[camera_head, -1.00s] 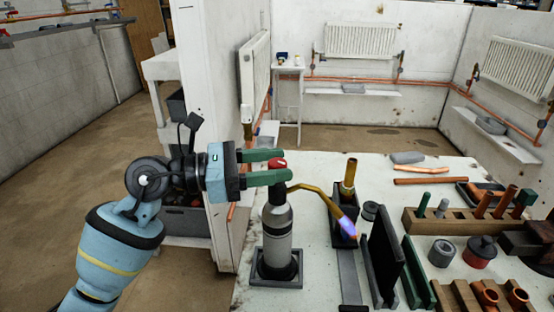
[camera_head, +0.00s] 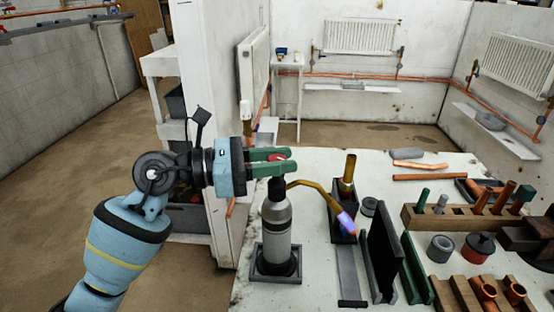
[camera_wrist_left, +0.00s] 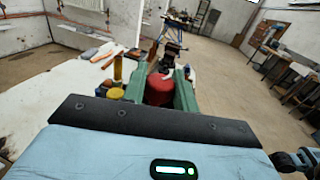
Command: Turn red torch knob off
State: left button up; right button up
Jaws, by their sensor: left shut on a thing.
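The gas torch (camera_head: 277,225) stands upright in a dark square base on the white table, a grey cylinder with a brass neck bending right. A blue-violet flame (camera_head: 345,222) shows at its tip. The red knob (camera_head: 277,156) is on top of the torch, partly hidden by the green fingers. My left gripper (camera_head: 278,161) comes in level from the left and is shut on the red knob. In the left wrist view the knob (camera_wrist_left: 159,89) sits between the two green fingers. My right gripper is not in view.
A brass tube (camera_head: 348,178) stands upright in a dark holder beside the flame. Dark upright plates (camera_head: 384,255), a wooden rack (camera_head: 450,220) with copper pipes and several fittings fill the table's right. A white partition (camera_head: 205,110) stands behind my left arm.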

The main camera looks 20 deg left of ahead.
pick_arm(q)
jog(key=shift+w+f+m+g+h+b, duration=0.15)
jog(key=shift+m+g+h+b, duration=0.55)
jog(key=shift+m+g+b, duration=0.5)
jog(key=m+g+b, duration=0.1)
jog(key=g, duration=0.1)
jog(key=shift+g+h, duration=0.3)
jog(key=shift+g, duration=0.1)
jog(key=m+g+b, duration=0.2)
jog(key=m+g, duration=0.1)
jog(key=g, duration=0.1)
jog(key=m+g+b, duration=0.2)
jog(key=m+g, duration=0.1)
jog(key=g, duration=0.2)
jog(key=shift+m+g+y+b, duration=0.6)
jog(key=shift+m+g+y, duration=0.45)
jog(key=shift+g, duration=0.75)
jog(key=shift+m, duration=0.25)
jog(key=o, duration=0.9)
jog(key=shift+o, duration=0.2)
